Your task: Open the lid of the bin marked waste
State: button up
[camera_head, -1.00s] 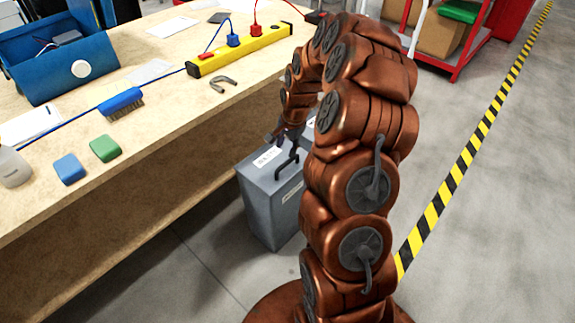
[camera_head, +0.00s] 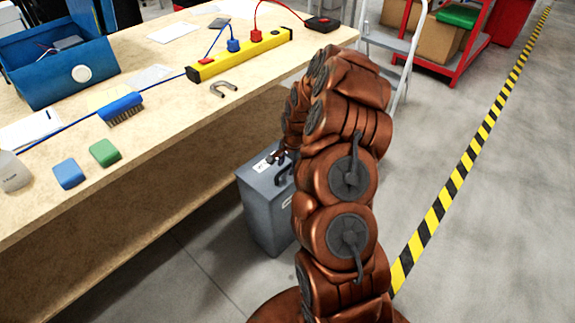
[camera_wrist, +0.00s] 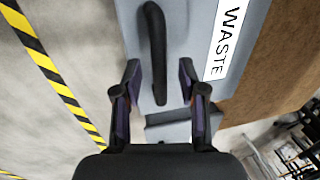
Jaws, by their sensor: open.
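The grey waste bin (camera_head: 262,211) stands on the floor against the front of the workbench, and its lid looks shut. In the wrist view the lid (camera_wrist: 192,65) carries a white label (camera_wrist: 228,38) reading WASTE and a black bar handle (camera_wrist: 156,50). My gripper (camera_wrist: 158,80) is open, with one finger on each side of the handle's near end. The fingers do not appear to touch the handle. In the head view my gripper (camera_head: 279,167) is just over the lid, and my arm hides the bin's right part.
The workbench (camera_head: 165,185) rises beside the bin, with a blue toolbox (camera_head: 60,65), a brush (camera_head: 121,107) and a yellow power strip (camera_head: 240,55) on top. A stepladder (camera_head: 395,45) and red shelf cart (camera_head: 465,50) stand behind. Floor to the right is clear, with a striped tape line (camera_head: 450,185).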

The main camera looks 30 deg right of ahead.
jog(key=shift+f, duration=0.15)
grip_shut()
dwell(0.4)
jog(key=shift+d, duration=0.1)
